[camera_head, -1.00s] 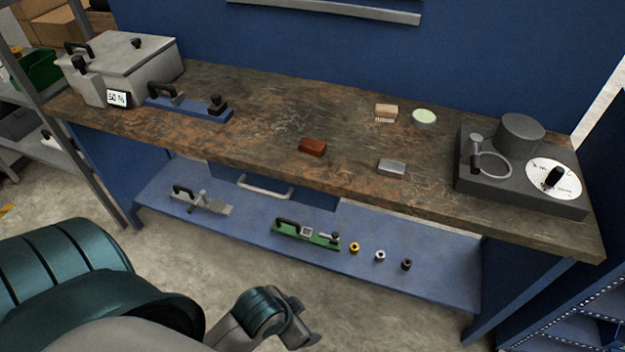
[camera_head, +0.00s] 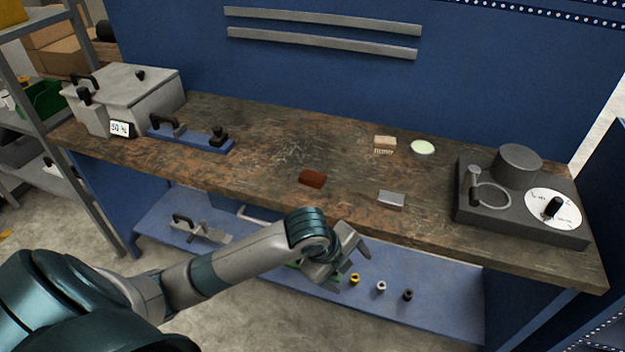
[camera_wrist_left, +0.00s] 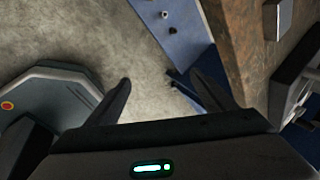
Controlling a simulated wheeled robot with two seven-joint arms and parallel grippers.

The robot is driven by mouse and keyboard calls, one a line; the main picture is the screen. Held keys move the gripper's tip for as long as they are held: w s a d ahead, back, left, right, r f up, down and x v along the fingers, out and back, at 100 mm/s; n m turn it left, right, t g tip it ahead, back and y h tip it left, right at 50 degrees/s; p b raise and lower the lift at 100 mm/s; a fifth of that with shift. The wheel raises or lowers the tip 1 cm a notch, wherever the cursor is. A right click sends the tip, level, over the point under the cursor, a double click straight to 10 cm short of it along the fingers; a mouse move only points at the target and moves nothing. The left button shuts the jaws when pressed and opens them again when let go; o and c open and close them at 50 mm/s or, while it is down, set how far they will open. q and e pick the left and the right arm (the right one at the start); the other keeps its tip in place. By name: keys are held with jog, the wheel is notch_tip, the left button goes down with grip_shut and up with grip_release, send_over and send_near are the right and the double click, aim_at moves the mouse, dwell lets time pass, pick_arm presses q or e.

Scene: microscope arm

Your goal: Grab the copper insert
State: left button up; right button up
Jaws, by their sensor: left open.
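Three small round inserts stand in a row on the blue lower shelf: a yellow-gold one (camera_head: 354,279), a silver one (camera_head: 381,287) and a dark one (camera_head: 407,295). The yellow-gold one looks closest to copper, but I cannot be sure. My left gripper (camera_head: 355,245) is open and empty, in front of the bench near the yellow-gold insert in the picture. In the left wrist view the open fingers (camera_wrist_left: 158,80) point over bare floor. The silver insert (camera_wrist_left: 165,15) and dark insert (camera_wrist_left: 173,30) show there at the top. My right gripper is out of view.
The wooden bench top (camera_head: 250,165) overhangs the blue shelf (camera_head: 450,305). On it are a red-brown block (camera_head: 312,178), a silver block (camera_head: 391,200), a brush (camera_head: 385,142) and a dark device (camera_head: 470,215). My left arm partly hides a green fixture on the shelf.

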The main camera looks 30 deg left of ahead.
aim_at(312, 178)
pick_arm(q)
jog(key=w+a+r+m+y, duration=0.1)
jog(key=w+a+r+m, duration=0.5)
jog(key=a+r, duration=0.4)
jog(key=w+a+r+m+y, duration=0.2)
jog(key=w+a+r+m, duration=0.4)
jog(key=a+r, duration=0.5)
jog(key=shift+r+m, duration=0.25)
jog(key=shift+m, duration=0.25)
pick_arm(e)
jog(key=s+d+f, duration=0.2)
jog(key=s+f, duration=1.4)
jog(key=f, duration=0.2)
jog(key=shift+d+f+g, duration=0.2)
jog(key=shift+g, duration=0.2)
pick_arm(q)
jog(key=shift+w+f, duration=0.1)
jog(key=shift+w, duration=0.05)
